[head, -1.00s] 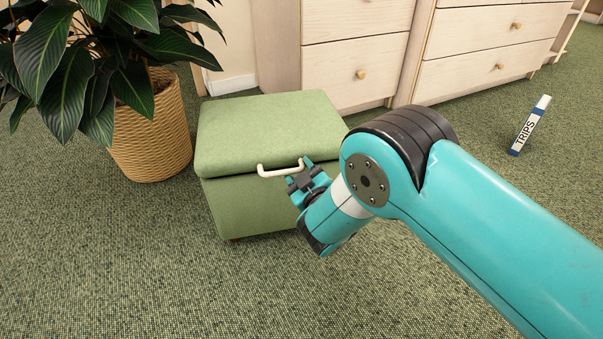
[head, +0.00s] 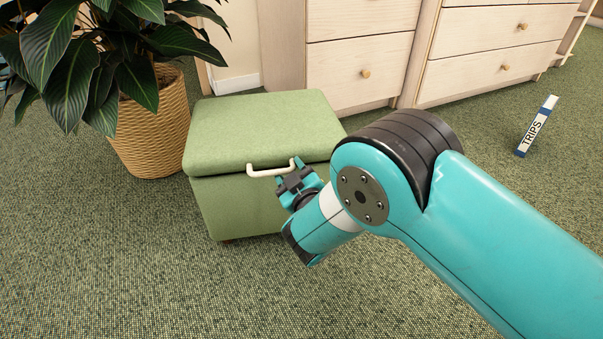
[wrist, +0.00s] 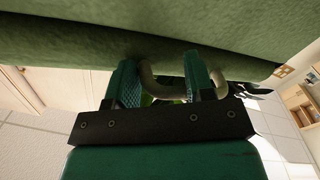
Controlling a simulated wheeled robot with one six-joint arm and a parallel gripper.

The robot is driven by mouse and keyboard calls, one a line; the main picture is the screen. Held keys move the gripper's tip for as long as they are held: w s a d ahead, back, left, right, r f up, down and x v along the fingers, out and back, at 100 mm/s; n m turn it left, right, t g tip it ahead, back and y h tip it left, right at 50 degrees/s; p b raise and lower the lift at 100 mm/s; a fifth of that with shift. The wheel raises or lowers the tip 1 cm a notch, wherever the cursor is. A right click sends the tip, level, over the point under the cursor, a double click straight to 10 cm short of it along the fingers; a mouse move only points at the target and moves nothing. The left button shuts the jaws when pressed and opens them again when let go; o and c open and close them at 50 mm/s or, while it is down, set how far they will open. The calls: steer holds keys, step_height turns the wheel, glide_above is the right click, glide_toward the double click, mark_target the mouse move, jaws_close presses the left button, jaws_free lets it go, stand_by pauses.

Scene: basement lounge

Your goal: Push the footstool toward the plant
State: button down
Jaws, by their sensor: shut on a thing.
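The footstool (head: 262,119) is a green padded box with a cream handle (head: 268,172) on its front, under the lid edge. My gripper (head: 293,172) is at the right end of that handle and is shut on it. In the wrist view the two teal fingers (wrist: 160,84) reach up to the footstool's green front (wrist: 100,42), with the handle (wrist: 150,80) between and behind them. The plant (head: 150,115) stands in a woven basket just left of the footstool, with a narrow gap at floor level. My forearm hides the footstool's right front corner.
A pale wooden dresser (head: 361,50) stands behind the footstool, with another drawer unit (head: 490,55) to its right. A book marked TRIPS (head: 537,126) stands on the carpet at right. The carpet in front of the footstool (head: 130,270) is clear.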

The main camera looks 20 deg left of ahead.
steer(key=shift+s+a, duration=0.25)
steer(key=shift+s, duration=0.05)
steer(key=shift+c, duration=2.1)
jaws_free()
steer(key=shift+w+d, duration=0.15)
steer(key=shift+d, duration=0.05)
steer(key=shift+w+d, duration=0.1)
